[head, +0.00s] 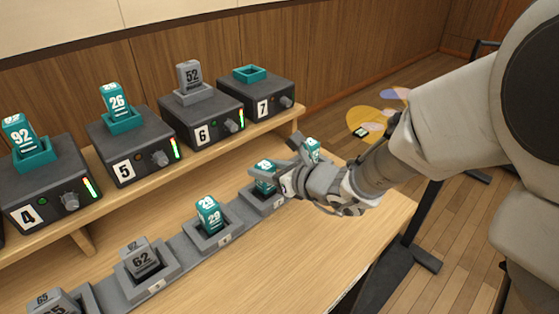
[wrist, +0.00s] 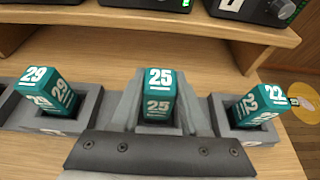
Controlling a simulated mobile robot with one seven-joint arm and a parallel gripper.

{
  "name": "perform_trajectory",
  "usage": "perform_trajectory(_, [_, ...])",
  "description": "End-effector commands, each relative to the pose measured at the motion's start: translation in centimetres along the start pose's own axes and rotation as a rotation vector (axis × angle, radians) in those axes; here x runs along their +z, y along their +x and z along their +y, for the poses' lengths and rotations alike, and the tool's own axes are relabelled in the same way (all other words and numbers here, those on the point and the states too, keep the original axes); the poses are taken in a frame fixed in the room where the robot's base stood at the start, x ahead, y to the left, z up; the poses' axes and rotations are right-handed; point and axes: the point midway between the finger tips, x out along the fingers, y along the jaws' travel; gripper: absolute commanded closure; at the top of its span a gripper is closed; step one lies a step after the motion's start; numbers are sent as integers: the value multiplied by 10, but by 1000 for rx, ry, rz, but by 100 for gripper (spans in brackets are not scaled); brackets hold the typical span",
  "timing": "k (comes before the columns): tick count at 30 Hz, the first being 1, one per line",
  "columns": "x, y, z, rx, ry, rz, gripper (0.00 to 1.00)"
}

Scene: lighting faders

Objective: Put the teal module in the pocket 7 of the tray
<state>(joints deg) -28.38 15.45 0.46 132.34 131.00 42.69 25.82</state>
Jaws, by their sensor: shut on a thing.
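A teal module marked 25 (head: 264,178) stands upright at its pocket in the grey tray (head: 178,255); it also shows in the middle of the wrist view (wrist: 159,92). My gripper (head: 276,178) is shut on this module, with a grey finger on each side of it in the wrist view (wrist: 158,105). Its lower end is at the pocket, and I cannot tell whether it is fully seated. Teal modules 29 (head: 208,215) and 22 (head: 313,148) stand in the neighbouring pockets. The pocket numbers are too small or hidden to read surely.
Grey modules 62 (head: 139,258) and 65 (head: 52,303) stand further left. A raised shelf (head: 92,222) behind carries black boxes. Box 7 (head: 262,103) has an empty teal socket (head: 249,73); box 6 (head: 203,130) holds grey module 52 (head: 189,75). The table front is clear.

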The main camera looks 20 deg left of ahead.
Motion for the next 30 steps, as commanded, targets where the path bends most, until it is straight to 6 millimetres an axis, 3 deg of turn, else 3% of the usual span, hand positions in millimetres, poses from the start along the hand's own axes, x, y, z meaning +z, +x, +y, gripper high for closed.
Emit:
perform_trajectory(1, [-8,3,0,1,1,1,100])
perform_trajectory(14, [-11,5,0,0,-1,-2,100])
perform_trajectory(15, [-10,4,0,0,-1,-1,48])
perform_trajectory(19, [-10,4,0,1,-1,-1,26])
perform_trajectory(30, [-6,3,0,1,-1,-1,26])
